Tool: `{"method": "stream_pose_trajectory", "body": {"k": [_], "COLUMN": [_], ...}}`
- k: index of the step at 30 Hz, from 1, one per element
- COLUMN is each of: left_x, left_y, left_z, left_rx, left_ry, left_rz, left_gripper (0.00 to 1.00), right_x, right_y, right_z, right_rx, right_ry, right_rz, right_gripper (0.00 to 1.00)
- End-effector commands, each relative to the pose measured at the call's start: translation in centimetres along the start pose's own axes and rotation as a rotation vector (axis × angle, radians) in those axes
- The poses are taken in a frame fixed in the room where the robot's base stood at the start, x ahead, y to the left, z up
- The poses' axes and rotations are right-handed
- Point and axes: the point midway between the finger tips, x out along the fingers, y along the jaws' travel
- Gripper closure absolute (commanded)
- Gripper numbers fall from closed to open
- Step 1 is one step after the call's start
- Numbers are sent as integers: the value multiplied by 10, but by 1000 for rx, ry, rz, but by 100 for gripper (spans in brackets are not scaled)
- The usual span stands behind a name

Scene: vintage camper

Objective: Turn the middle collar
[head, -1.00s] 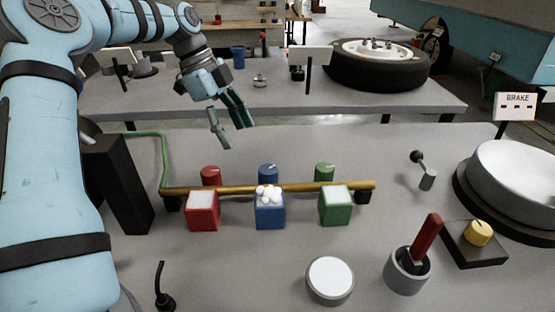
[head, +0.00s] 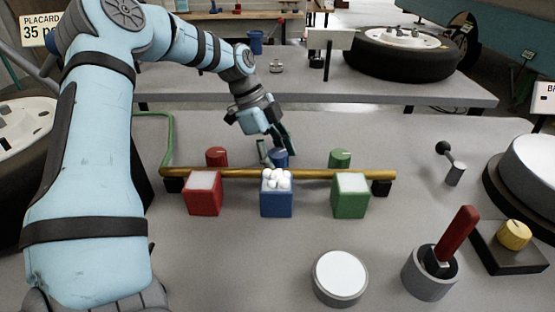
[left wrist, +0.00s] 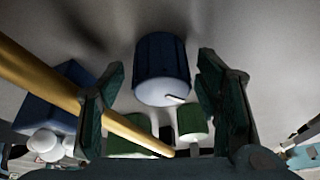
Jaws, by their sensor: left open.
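The middle collar is a blue ridged knob (head: 280,159) behind the brass pipe (head: 235,173), between a red collar (head: 216,156) and a green collar (head: 340,159). My left gripper (head: 277,150) is open, pointing down at the blue collar, and partly hides it. In the left wrist view the blue collar (left wrist: 161,66) stands between the two open fingers, with visible gaps on both sides. A white mark shows on its pale end face. The brass pipe (left wrist: 45,85) passes by the left finger there. My right gripper is not in view.
Red (head: 203,196), blue (head: 277,203) and green (head: 351,197) boxes stand before the pipe; white balls (head: 277,177) top the blue one. A white round button (head: 340,274), a red-handled lever (head: 458,235) and a yellow knob (head: 514,234) are at front right.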

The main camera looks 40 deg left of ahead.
Motion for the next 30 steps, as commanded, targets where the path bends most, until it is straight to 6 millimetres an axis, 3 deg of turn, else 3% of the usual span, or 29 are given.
{"method": "stream_pose_trajectory", "body": {"k": [4,12,23,30], "left_x": [-1,-1,-3,-3], "left_y": [0,0,-1,-1], "left_z": [0,-1,-1,-1], "left_rx": [1,1,49,177], "left_ry": [0,-1,-1,3], "left_rz": [0,0,19,73], "left_gripper": [45,88,90,89], "right_x": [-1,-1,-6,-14], "right_y": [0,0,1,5], "right_z": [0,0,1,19], "right_rx": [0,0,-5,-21], "right_ry": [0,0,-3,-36], "right_rz": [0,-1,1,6], "right_gripper": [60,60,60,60]}}
